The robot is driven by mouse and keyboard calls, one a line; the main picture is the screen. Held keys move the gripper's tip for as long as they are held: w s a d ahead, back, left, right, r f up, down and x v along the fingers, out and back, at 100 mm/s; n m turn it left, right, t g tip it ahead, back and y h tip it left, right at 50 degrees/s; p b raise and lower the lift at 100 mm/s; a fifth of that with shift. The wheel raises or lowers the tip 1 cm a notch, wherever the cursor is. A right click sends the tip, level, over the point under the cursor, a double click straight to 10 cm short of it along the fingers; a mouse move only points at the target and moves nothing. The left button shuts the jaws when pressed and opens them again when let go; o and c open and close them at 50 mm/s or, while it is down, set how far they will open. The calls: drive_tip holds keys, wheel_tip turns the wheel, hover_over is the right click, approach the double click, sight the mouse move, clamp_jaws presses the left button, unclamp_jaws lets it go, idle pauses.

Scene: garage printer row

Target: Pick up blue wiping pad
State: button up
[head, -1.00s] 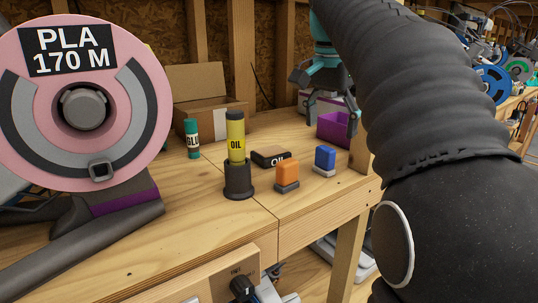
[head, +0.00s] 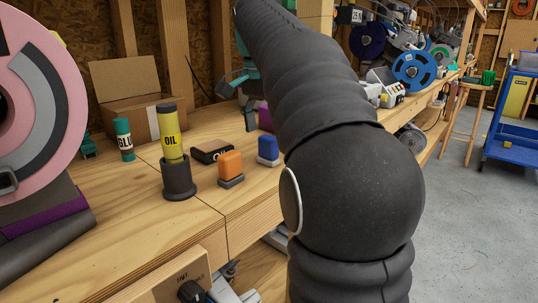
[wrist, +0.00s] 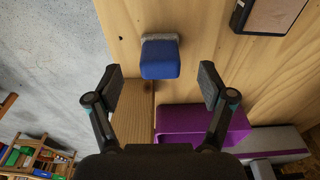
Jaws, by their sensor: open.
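The blue wiping pad (head: 268,149) stands on the wooden bench near its front edge, with a pale grey base under the blue block. In the wrist view the blue wiping pad (wrist: 160,58) lies ahead of and between the fingertips, apart from both. My gripper (wrist: 158,84) is open and empty. In the head view my gripper is mostly hidden behind my dark arm, with a finger (head: 250,118) showing above and behind the pad.
A yellow oil bottle (head: 171,140) sits in a dark holder (head: 178,180). A purple bin (wrist: 185,122) is close to my gripper in the wrist view.

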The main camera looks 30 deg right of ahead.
sight(269, 149)
drive_tip(key=shift+w+d+f+b, duration=0.1)
drive_tip(key=shift+d+f+b, duration=0.1)
drive_tip(key=shift+f, duration=0.75)
drive_tip(key=shift+w+d+f+b, duration=0.1)
drive_tip(key=shift+d+f+b, duration=0.1)
drive_tip(key=shift+f, duration=0.7)
drive_tip(key=shift+w+d+f+b, duration=0.1)
drive_tip(key=shift+d+f+b, duration=0.1)
drive_tip(key=shift+f, duration=0.75)
drive_tip(key=shift+c, duration=0.2)
drive_tip(key=c, duration=1.3)
drive_tip(key=shift+r, duration=0.15)
wheel_tip(269, 149, up, 10)
drive_tip(key=p, duration=0.3)
